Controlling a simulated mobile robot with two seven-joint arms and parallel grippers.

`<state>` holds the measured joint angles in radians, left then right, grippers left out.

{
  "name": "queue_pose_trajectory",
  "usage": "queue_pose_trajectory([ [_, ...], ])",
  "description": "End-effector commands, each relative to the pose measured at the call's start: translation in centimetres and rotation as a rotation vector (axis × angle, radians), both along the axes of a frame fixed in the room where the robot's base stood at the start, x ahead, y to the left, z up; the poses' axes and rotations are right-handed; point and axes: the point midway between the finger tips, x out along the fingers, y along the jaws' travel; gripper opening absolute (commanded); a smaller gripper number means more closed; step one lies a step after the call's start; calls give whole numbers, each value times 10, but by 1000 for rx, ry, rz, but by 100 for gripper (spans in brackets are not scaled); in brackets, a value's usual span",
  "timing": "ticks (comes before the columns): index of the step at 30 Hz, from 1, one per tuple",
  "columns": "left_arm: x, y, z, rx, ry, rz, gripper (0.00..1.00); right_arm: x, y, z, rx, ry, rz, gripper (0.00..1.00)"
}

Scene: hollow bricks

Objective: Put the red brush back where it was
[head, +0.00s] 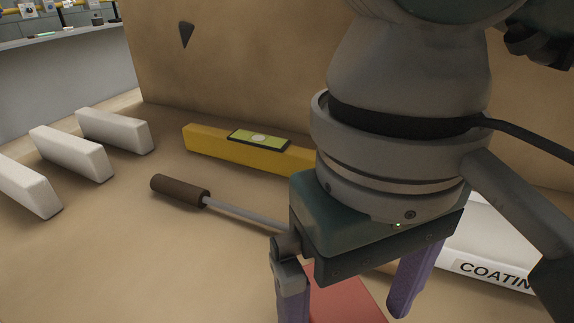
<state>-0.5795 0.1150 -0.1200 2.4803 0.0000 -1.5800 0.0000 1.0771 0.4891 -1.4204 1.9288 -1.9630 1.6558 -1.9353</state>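A flat red thing (342,298) shows at the bottom edge, between and below the fingers of my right gripper (347,310). It may be the red brush, but most of it is cut off or hidden, so I cannot tell. The gripper comes in from the upper right and points down. Its two purple fingers are wide apart, and the right finger looks clear of the red thing. Contact at the left finger cannot be made out. My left gripper is not in view.
A brown-handled tool with a metal shaft (181,190) lies left of the gripper. A yellow spirit level (215,149) lies behind it, near a tan wall (240,60). Several white blocks (70,152) stand at left. A white container labelled "COATIN" (490,240) is at right.

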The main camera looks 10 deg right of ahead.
Motion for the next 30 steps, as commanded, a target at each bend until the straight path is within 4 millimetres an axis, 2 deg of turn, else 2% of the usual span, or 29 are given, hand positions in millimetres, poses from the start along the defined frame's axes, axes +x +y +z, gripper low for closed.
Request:
queue_pose_trajectory([
  [6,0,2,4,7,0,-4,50,4,1,53,1,-6,2,97],
  [13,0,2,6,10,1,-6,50,5,1,93,1,-3,1,97],
  [18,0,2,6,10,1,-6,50,5,1,104,-1,0,1,97],
  [30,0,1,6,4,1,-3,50,5,1,104,0,0,1,97],
])
